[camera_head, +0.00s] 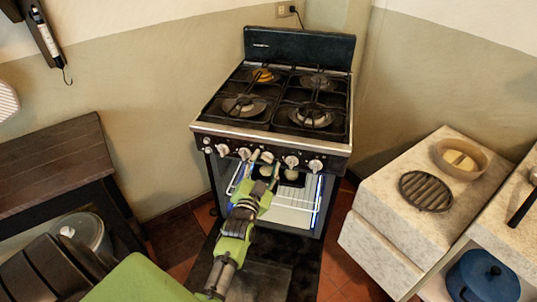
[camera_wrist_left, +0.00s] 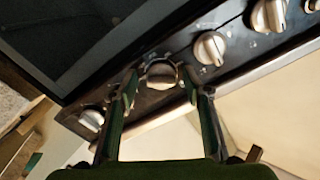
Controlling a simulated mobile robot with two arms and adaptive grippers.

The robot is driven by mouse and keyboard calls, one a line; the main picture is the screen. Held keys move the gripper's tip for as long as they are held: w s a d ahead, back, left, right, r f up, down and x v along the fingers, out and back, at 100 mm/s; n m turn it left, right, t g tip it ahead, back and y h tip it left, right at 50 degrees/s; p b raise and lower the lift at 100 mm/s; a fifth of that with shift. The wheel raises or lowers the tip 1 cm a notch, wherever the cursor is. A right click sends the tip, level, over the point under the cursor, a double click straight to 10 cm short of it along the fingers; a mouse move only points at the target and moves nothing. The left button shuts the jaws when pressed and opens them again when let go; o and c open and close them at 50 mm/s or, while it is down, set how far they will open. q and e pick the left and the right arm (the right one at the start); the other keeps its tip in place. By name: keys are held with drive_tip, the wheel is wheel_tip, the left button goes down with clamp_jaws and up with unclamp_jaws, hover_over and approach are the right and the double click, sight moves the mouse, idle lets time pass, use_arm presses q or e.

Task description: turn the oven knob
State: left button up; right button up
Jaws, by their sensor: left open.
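The black and silver stove (camera_head: 240,131) stands in the corner with a row of several pale knobs along its front panel. My left gripper (camera_head: 260,164) reaches up to the middle of this row with its fingers apart. In the left wrist view, the oven knob (camera_wrist_left: 160,74) sits between the open fingertips of the left gripper (camera_wrist_left: 160,88). The fingers are on either side of the knob; I cannot tell whether they touch it. My right gripper is not in view.
Neighbouring knobs (camera_wrist_left: 210,47) sit close on both sides. Below the panel, the oven is open and lit, with racks showing. A white counter (camera_head: 385,201) with a round grill plate (camera_head: 425,191) and a bowl (camera_head: 461,157) is at right. A dark wooden bench (camera_head: 50,160) is at left.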

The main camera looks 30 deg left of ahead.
use_arm(q)
drive_tip(key=shift+r, duration=0.2)
drive_tip(key=shift+s, duration=0.1)
drive_tip(key=shift+c, duration=1.4)
drive_tip(key=c, duration=0.8)
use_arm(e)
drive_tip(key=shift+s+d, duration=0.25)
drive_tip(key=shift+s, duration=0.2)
use_arm(q)
drive_tip(key=shift+r, duration=0.1)
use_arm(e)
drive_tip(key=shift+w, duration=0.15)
